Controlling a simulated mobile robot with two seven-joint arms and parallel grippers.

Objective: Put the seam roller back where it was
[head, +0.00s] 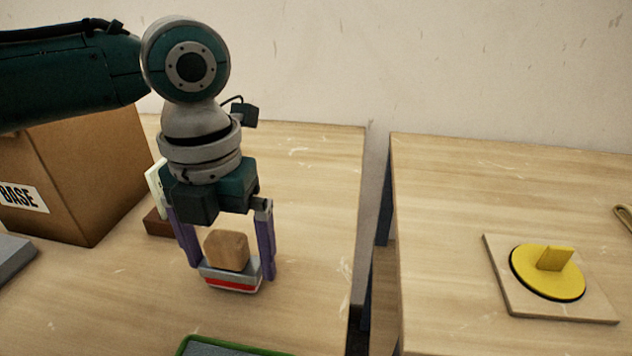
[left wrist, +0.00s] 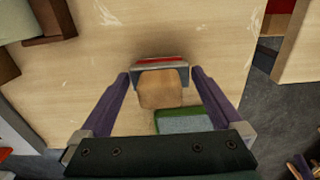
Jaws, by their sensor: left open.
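A tan wooden block on a grey base with a red stripe (head: 227,250) is on the left table; it also shows in the left wrist view (left wrist: 162,90). My left gripper (head: 232,272) is open, pointing down, with its purple fingers on either side of this block. In the left wrist view the fingertips (left wrist: 160,72) stand beside the base, and I cannot tell whether they touch it. I see nothing that I can clearly identify as a seam roller. My right gripper is not in view.
A cardboard box marked BASE (head: 95,180) stands at the left, near a brown card holder (head: 157,223). A green-edged grey mat (head: 225,349) lies in front. Across a gap, the right table (head: 450,190) holds a yellow disc (head: 535,275) on a wooden board (head: 500,275).

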